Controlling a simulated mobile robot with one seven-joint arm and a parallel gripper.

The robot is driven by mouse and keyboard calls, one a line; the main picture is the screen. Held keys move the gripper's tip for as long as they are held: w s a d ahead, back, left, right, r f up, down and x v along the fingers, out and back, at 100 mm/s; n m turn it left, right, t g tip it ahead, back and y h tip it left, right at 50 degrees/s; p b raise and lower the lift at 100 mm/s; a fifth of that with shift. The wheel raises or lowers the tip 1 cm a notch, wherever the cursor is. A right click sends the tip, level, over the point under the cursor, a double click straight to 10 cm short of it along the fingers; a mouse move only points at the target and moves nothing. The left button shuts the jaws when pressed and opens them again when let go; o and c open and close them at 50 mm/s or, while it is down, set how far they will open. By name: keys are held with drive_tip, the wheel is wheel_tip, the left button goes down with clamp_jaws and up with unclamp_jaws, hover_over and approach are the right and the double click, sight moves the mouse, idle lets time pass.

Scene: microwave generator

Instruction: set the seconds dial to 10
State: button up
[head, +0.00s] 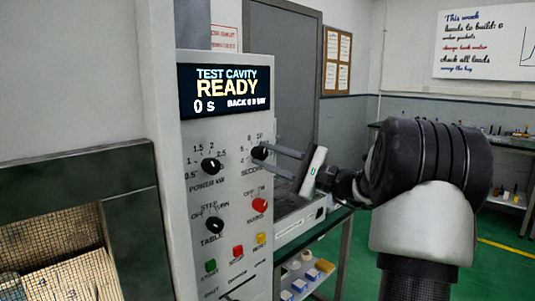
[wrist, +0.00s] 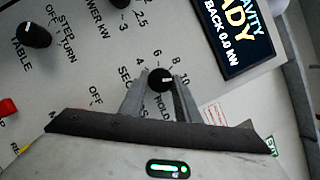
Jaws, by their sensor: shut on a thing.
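The seconds dial (head: 259,152) is a small black knob on the grey control panel, below the display. My gripper (head: 264,150) reaches it from the right, with its fingertips shut on the knob. In the wrist view the dial (wrist: 160,79) sits between the two fingers (wrist: 158,88). Its white mark points right, roughly toward the printed 10; one finger stands close to that label, so the exact setting is hard to tell. The display (head: 224,91) reads TEST CAVITY READY, 0 s.
The power dial (head: 212,166) is left of the seconds dial. The table dial (head: 214,225) and a red knob (head: 260,205) are below. Green (head: 210,267), red (head: 238,251) and yellow (head: 261,239) buttons sit lower. A meshed cavity opening (head: 50,235) is at far left.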

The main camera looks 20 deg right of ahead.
drive_tip(key=shift+m, duration=0.4)
drive_tip(key=o, duration=1)
drive_tip(key=shift+o, duration=0.2)
drive_tip(key=shift+s, duration=0.1)
drive_tip(key=v, duration=1.7)
drive_tip(key=shift+f+p, duration=0.3)
drive_tip(key=shift+p, duration=0.05)
drive_tip(key=shift+s, duration=0.1)
